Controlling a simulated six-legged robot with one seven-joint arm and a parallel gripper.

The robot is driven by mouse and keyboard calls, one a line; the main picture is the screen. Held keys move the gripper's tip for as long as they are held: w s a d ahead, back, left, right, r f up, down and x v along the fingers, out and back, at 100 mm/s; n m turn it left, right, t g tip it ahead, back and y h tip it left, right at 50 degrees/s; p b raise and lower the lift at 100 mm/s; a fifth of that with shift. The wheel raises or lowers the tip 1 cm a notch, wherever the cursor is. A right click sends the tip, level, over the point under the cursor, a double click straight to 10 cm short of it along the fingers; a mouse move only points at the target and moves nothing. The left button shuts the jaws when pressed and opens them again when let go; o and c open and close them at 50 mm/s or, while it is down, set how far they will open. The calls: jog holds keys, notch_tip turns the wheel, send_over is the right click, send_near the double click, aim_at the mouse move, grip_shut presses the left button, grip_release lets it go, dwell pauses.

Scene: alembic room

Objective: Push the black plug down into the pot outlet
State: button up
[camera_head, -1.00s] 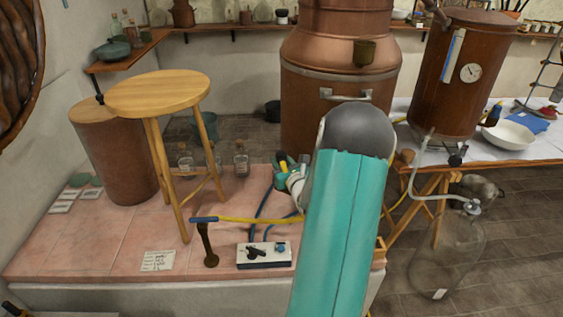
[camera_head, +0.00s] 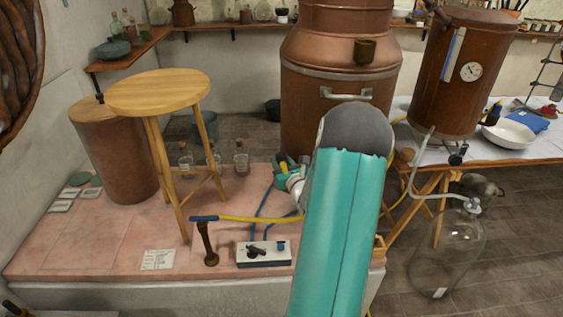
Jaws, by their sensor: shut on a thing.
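My gripper (camera_head: 285,171) shows only in part, as a small patch of teal, yellow and white to the left of my arm's grey joint. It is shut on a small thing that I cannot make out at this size. I cannot pick out the black plug for sure. The large copper pot (camera_head: 338,52) stands behind my arm, with a light handle on its front. Its lower front is covered by my arm, and I see no outlet on it. A second copper vessel (camera_head: 462,85) with a dial stands on the right-hand table.
A wooden stool (camera_head: 158,93) stands on the pink tiled platform (camera_head: 95,235) at left. A white control box (camera_head: 264,254), a yellow hose (camera_head: 250,219) and blue hoses lie near my arm. A glass carboy (camera_head: 450,255) stands on the floor at right.

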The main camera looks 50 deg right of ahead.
jog(key=shift+f, duration=1.85)
dwell(3.6)
jog(key=o, duration=1.1)
